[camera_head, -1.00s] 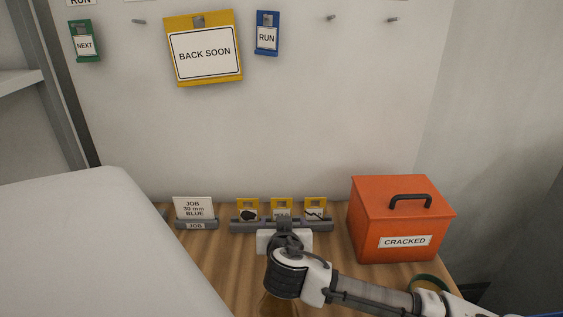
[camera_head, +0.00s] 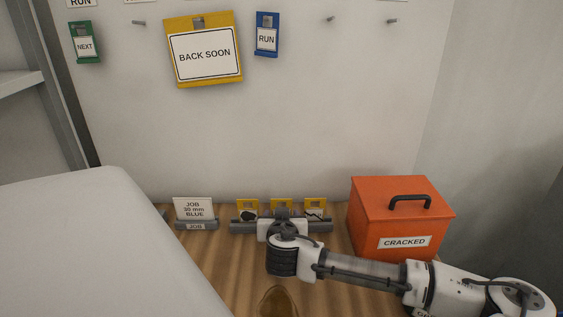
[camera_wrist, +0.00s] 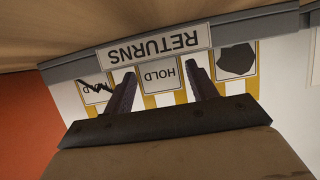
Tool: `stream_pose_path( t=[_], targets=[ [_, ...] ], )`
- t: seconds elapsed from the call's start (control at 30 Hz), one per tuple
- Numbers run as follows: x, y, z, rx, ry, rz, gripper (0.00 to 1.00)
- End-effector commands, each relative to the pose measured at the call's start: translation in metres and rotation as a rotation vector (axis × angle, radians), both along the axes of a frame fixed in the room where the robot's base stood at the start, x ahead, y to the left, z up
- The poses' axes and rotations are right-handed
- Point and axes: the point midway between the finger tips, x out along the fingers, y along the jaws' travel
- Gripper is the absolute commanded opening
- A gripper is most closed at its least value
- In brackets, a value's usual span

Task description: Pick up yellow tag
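Three yellow tags stand in a grey holder labelled RETURNS (camera_wrist: 155,45) at the back of the table. The middle yellow tag (camera_head: 281,202) reads HOLD in the wrist view (camera_wrist: 160,76), which shows it upside down. One outer tag (camera_wrist: 238,62) has a black blob; the other (camera_wrist: 96,90) has a crack-like line. My gripper (camera_wrist: 160,68) is open, its two dark fingers on either side of the HOLD tag's face. Contact cannot be told. In the head view my gripper (camera_head: 283,215) is at the holder's middle, its fingertips mostly hidden.
An orange box labelled CRACKED (camera_head: 380,218) stands close to the right of the holder. A JOB card (camera_head: 194,209) stands to the left. A BACK SOON sign (camera_head: 205,51) and smaller tags hang on the wall above. A brown rounded object (camera_head: 279,301) lies in front.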

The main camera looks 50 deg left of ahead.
Motion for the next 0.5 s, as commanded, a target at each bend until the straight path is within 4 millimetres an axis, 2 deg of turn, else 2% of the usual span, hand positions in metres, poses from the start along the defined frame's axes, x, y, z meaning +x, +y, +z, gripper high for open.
stream_pose_path(
  t=[0.03, 0.2, 0.5],
  targets=[
    [-0.0001, -0.0001, 0.0000, 0.000, 0.000, 0.000, 0.51],
    [-0.0001, -0.0001, 0.0001, 0.000, 0.000, 0.000, 0.28],
    [-0.0002, -0.0001, 0.0019, 0.001, 0.000, 0.000, 0.28]
  ],
)
